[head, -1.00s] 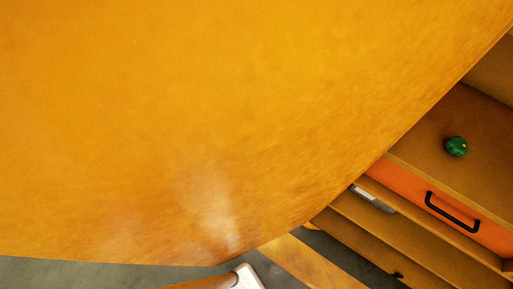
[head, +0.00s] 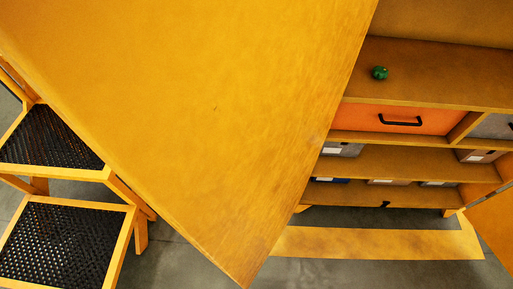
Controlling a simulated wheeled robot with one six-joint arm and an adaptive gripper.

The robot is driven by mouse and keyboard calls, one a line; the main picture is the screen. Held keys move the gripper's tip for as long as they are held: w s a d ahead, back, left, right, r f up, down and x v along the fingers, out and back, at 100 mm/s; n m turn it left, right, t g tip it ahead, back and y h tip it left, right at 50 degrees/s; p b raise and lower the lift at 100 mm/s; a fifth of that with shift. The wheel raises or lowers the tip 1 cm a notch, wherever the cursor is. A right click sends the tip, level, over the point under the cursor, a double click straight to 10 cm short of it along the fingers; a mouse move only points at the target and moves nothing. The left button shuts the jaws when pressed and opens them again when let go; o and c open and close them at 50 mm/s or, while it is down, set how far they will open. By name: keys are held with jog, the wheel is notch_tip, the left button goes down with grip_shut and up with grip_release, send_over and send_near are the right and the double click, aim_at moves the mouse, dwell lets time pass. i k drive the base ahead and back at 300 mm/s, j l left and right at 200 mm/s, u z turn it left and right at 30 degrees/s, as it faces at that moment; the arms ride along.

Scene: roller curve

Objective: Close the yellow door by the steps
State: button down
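The yellow door (head: 210,110) stands open and fills the upper middle of the head view, very close to the camera. Its lower corner points down near the bottom edge of the picture. The steps (head: 65,185), with yellow frames and black perforated treads, stand at the left, partly behind the door. The cabinet (head: 440,95) that the door stands in front of shows at the right, with its shelves exposed. My gripper is not visible in the head view.
A small green round object (head: 380,73) sits on the upper shelf. Below it is an orange drawer (head: 400,118) with a black handle. Several boxes stand on lower shelves. Another yellow panel (head: 495,215) shows at the far right. Grey floor (head: 340,272) lies below.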

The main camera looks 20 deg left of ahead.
aim_at(219, 114)
jog(key=k+j, duration=0.1)
jog(key=j, duration=0.55)
jog(key=k+j, duration=0.15)
jog(key=j, duration=0.15)
jog(key=k+j+z, duration=0.1)
jog(key=j+z, duration=0.3)
jog(key=j, duration=0.7)
